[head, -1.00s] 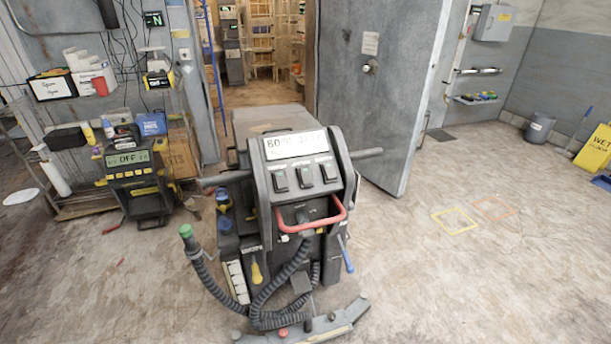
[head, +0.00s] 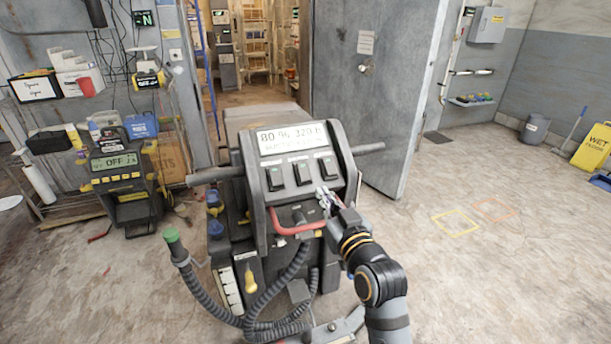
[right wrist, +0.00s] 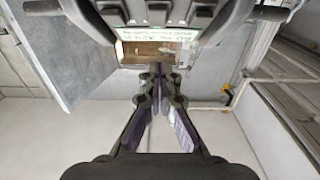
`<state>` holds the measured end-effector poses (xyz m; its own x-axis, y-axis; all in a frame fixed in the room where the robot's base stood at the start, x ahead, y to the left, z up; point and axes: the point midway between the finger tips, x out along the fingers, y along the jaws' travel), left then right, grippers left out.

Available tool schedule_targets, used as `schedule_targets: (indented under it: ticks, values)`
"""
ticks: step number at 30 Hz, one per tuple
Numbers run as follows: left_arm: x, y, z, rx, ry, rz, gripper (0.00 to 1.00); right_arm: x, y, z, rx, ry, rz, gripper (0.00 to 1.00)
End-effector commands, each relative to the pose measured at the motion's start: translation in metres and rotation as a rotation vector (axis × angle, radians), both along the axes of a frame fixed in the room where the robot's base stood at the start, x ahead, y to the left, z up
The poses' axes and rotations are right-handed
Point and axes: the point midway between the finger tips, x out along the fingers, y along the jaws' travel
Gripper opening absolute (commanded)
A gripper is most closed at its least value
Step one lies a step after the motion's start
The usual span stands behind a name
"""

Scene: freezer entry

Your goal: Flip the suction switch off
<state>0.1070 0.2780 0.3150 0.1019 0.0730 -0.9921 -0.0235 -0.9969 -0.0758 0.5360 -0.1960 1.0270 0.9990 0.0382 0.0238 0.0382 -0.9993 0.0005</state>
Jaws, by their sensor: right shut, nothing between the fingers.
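Three dark rocker switches sit in a row on the sloped panel of the floor machine (head: 248,212): a left one (head: 275,179), a middle one (head: 303,173) and a right one (head: 329,167). Their labels are too small to read, so I cannot tell which is the suction switch. My right gripper (head: 325,195) is shut and empty, just below the right switch and above the red handle (head: 297,229); I cannot tell if it touches the panel. In the right wrist view the closed fingers (right wrist: 158,75) point toward the panel, and the switches (right wrist: 158,12) show at the top. My left gripper is out of view.
A display (head: 290,138) is above the switches, and grey handlebars stick out on both sides. A charger reading OFF (head: 120,162) stands at the left by a cluttered shelf. A grey door (head: 370,100) stands open behind. The floor at the right is mostly clear.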

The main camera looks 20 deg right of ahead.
Motion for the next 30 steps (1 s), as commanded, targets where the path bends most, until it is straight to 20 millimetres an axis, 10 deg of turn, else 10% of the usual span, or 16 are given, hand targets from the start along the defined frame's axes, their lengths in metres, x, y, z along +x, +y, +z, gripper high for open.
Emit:
schedule_targets:
  ticks: [14,30]
  values:
    - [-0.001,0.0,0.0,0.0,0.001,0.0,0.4,0.0,-0.001,0.013,0.0,-0.03,-0.003,0.0]
    - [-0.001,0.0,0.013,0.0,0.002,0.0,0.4,0.103,0.002,0.015,0.001,-0.026,-0.004,0.0]
